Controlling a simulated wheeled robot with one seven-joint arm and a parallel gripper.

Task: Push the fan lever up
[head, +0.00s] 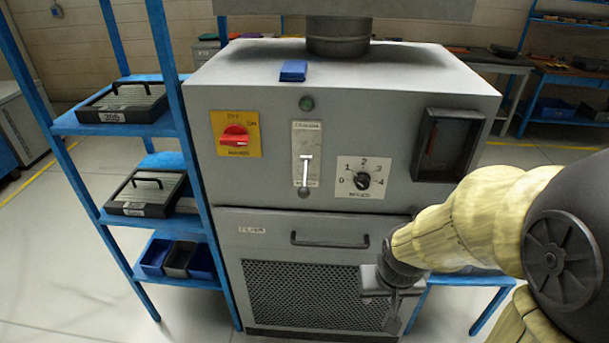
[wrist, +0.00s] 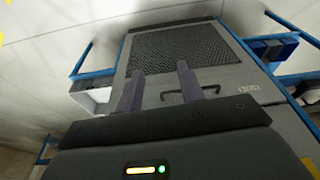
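The fan lever (head: 305,172) is on the front of the grey cabinet (head: 225,186), in a pale upright slot plate (head: 306,136). Its dark knob hangs at the bottom end of the plate, so the lever points down. My gripper (head: 384,298) is low and to the right of the lever, in front of the lower filter panel, and touches nothing that I can see. In the wrist view its two fingers (wrist: 160,82) stand apart with nothing between them, so it is open. The lever does not show in the wrist view.
A red rotary switch (head: 235,136) is left of the lever, and a numbered dial (head: 363,181) and a dark recessed box (head: 447,145) are to its right. The filter panel's handle (head: 330,243) juts out below. Blue shelving (head: 140,130) stands at left.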

